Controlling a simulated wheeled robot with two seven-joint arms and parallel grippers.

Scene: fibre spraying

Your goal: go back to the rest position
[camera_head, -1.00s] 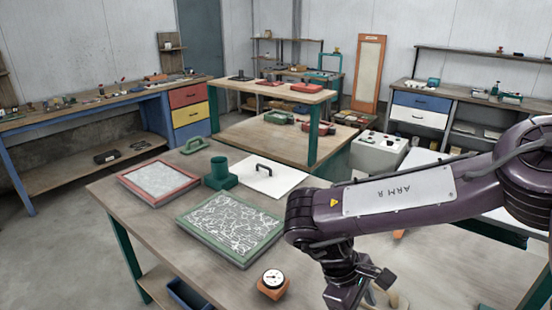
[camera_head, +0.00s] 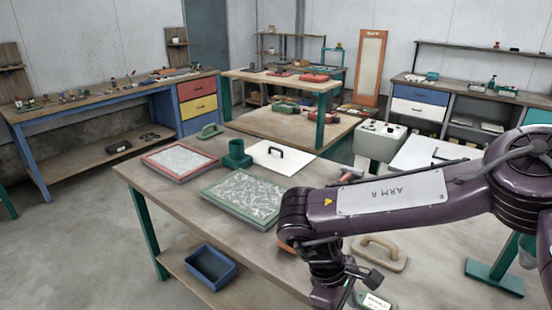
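My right gripper (camera_head: 350,283) hangs at the arm's end near the table's front, at the bottom of the view. Its fingers are small and partly cut off, so I cannot tell how far they are apart. My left gripper is not in view. On the table are a green-framed panel with white fibres (camera_head: 243,196), a red-framed panel (camera_head: 179,160), a green cup-like holder (camera_head: 237,155) and a white plate with a black handle (camera_head: 281,162).
A blue bin (camera_head: 211,267) sits on the lower shelf. A grey control box (camera_head: 380,140) stands behind the table. The floor at left is clear.

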